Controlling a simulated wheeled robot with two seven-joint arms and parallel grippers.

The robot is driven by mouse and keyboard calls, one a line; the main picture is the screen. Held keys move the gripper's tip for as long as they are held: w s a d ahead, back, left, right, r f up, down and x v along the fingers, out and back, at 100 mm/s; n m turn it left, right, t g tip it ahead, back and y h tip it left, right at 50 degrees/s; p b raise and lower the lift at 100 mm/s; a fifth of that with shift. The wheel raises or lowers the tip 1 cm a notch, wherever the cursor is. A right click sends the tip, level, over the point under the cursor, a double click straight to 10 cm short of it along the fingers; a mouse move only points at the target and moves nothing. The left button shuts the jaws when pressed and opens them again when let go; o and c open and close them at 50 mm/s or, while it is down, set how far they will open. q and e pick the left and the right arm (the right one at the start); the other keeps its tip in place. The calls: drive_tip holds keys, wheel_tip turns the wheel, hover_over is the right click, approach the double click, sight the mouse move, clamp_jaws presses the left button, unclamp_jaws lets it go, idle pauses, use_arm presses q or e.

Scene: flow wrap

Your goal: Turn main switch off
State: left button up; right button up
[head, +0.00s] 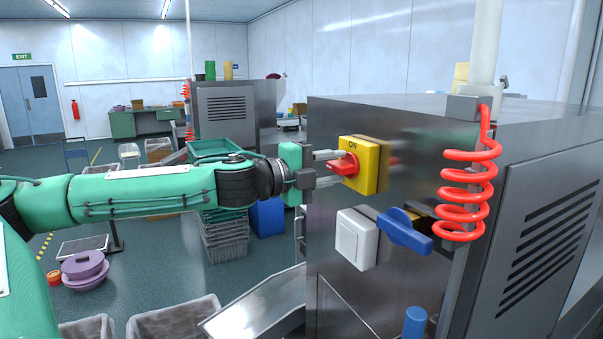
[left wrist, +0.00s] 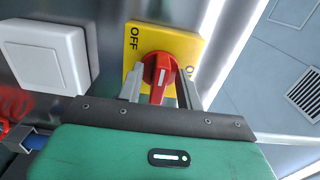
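The main switch is a yellow box (head: 371,166) with a red knob (head: 344,165) on the front of the grey steel cabinet. In the head view "ON" is at the top of the box. In the left wrist view the box (left wrist: 190,45) shows "OFF" at its upper left and a partly hidden label at right. The red knob (left wrist: 160,73) has a white mark; I cannot tell which label it points to. My left gripper (head: 342,167) is open, with one finger on each side of the knob and small gaps between. My right gripper is not in view.
A white rocker switch (head: 356,239) and a blue handle (head: 405,232) sit below the main switch. A red coiled hose (head: 468,190) hangs at the cabinet corner. A metal chute (head: 255,303) and crates (head: 225,235) are lower left.

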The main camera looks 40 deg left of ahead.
use_arm(q)
drive_tip(key=shift+s+a, duration=0.1)
drive_tip(key=shift+s, duration=0.15)
drive_tip(key=shift+v, duration=0.95)
drive_tip(key=b+v, duration=0.6)
drive_tip(key=v, duration=0.5)
drive_tip(key=shift+b, duration=0.3)
